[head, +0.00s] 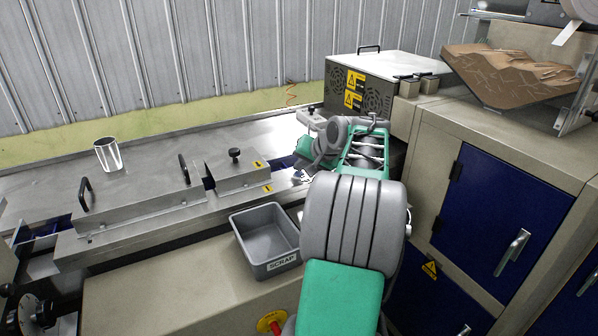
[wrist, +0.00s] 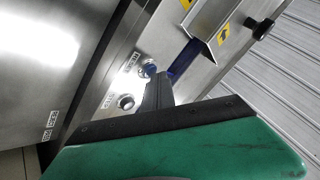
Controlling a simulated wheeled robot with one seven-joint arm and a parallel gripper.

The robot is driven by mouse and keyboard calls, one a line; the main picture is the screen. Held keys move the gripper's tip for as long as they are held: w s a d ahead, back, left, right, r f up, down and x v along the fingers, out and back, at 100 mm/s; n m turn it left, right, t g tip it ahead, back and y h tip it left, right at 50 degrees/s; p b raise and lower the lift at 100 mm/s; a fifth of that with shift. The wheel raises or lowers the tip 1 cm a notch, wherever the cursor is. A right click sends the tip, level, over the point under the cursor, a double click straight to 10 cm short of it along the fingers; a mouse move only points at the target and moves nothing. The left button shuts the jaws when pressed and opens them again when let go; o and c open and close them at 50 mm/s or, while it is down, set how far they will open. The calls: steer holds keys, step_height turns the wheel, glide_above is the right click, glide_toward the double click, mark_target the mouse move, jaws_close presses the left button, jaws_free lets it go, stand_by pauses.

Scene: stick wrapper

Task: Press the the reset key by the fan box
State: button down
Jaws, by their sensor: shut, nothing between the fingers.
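The fan box (head: 350,92), a metal case with round grilles and yellow warning labels, stands behind my arm in the head view. My gripper (head: 302,178) is low over the steel machine top, left of and in front of the box. In the wrist view my gripper (wrist: 155,80) is shut and empty.
A metal cover with a black knob (head: 235,154) is close left of my gripper; it also shows in the wrist view (wrist: 215,30). A grey scrap bin (head: 262,250) sits in front. A metal cup (head: 107,155) stands farther left. Blue-door cabinets (head: 500,205) are right.

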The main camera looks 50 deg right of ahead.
mark_target(301, 174)
steer(key=shift+r+p, duration=0.6)
steer(key=shift+r, duration=0.2)
steer(key=shift+r, duration=0.1)
step_height(301, 174, up, 5)
steer(key=p, duration=0.4)
steer(key=shift+p, duration=0.4)
